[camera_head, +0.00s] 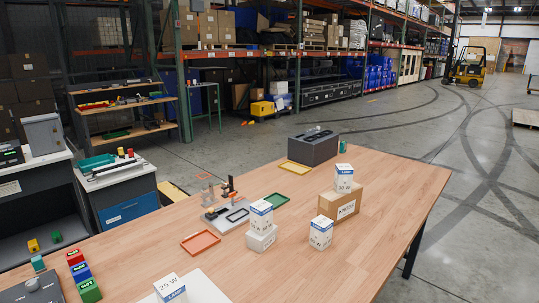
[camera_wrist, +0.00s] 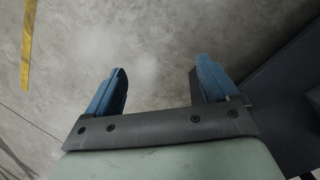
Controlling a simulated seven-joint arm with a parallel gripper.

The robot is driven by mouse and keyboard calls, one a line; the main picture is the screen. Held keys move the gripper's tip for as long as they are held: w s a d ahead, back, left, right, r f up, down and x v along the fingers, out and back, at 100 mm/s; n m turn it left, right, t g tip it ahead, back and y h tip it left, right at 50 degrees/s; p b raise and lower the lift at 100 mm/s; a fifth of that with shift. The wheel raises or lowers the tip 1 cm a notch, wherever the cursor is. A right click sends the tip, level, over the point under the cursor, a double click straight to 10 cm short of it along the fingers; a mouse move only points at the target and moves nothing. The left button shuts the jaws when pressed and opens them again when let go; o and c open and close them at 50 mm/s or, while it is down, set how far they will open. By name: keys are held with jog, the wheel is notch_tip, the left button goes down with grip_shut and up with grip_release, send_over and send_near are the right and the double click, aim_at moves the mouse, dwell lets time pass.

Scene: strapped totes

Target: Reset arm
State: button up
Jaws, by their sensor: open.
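My gripper (camera_wrist: 160,85) shows in the wrist view with its two blue fingers spread apart and nothing between them. It hangs over bare grey concrete floor. My gripper and arm do not show in the head view, so where they are relative to the table (camera_head: 365,205) cannot be told from there.
On the table stand white lamp boxes (camera_head: 261,217), a cardboard box (camera_head: 340,204), a dark grey bin (camera_head: 313,148), a fixture (camera_head: 230,210) and coloured trays, one orange (camera_head: 200,243). A dark surface (camera_wrist: 285,95) lies close to the right finger in the wrist view.

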jog(key=s+a+g, duration=0.2)
jog(key=s+a, duration=0.5)
jog(key=s, duration=0.3)
jog(key=s+a+g+y, duration=0.1)
jog(key=s+a+g, duration=0.1)
jog(key=s+a, duration=0.5)
jog(key=s, duration=0.3)
jog(key=shift+a, duration=0.25)
jog(key=shift+s, duration=0.1)
